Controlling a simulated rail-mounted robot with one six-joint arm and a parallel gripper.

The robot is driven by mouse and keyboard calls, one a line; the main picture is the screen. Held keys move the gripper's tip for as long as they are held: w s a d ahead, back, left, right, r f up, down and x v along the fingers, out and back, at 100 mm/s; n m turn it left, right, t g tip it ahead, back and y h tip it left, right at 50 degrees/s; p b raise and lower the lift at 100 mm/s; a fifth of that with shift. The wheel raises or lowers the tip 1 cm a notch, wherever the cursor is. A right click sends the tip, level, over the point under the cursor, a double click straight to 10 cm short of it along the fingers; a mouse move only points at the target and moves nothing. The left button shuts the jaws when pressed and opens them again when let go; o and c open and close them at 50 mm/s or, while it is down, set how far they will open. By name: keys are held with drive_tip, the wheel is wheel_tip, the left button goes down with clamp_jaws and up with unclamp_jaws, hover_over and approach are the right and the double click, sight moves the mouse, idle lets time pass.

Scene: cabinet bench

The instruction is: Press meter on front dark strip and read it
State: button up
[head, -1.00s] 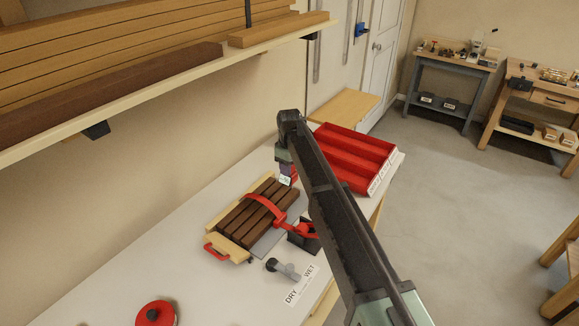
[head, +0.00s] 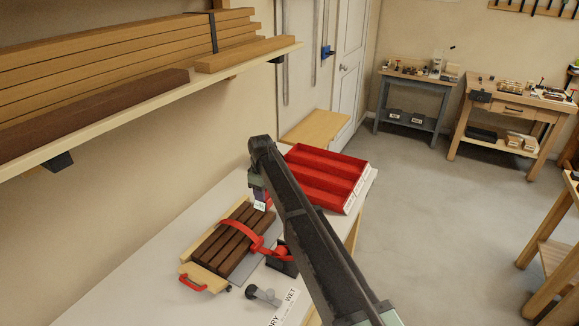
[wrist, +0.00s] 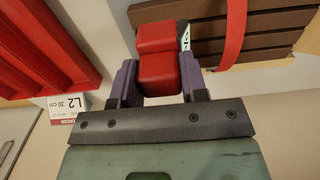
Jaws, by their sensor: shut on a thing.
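My gripper (head: 257,188) is shut on a red meter (wrist: 158,45), held between its two purple fingers in the wrist view. A small white face with dark marks (wrist: 184,37) shows at the meter's edge, too oblique to read. In the head view a white face (head: 260,205) shows beneath my gripper, also too small to read. The dark strips (head: 226,243) lie side by side in a light wooden frame, under a red strap (head: 250,238). The meter is by the strips' far end. I cannot tell whether it touches the front strip; my arm and the meter hide that spot.
A red divided tray (head: 325,178) stands on the white bench (head: 150,262) behind my arm. A black stand (head: 283,262), a grey-black cylinder (head: 264,295) and a DRY/WET card (head: 284,308) sit in front of the strips. A shelf (head: 110,115) with planks overhangs the left.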

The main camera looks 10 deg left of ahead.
sight(265, 205)
drive_tip(key=o, duration=0.3)
drive_tip(key=shift+r, duration=0.1)
drive_tip(key=c, duration=0.3)
wheel_tip(265, 205, down, 5)
drive_tip(key=b, duration=0.5)
drive_tip(key=shift+f+b, duration=0.6)
idle(1.3)
drive_tip(key=shift+s, duration=0.1)
wheel_tip(265, 205, up, 7)
drive_tip(key=p, duration=0.7)
idle(0.8)
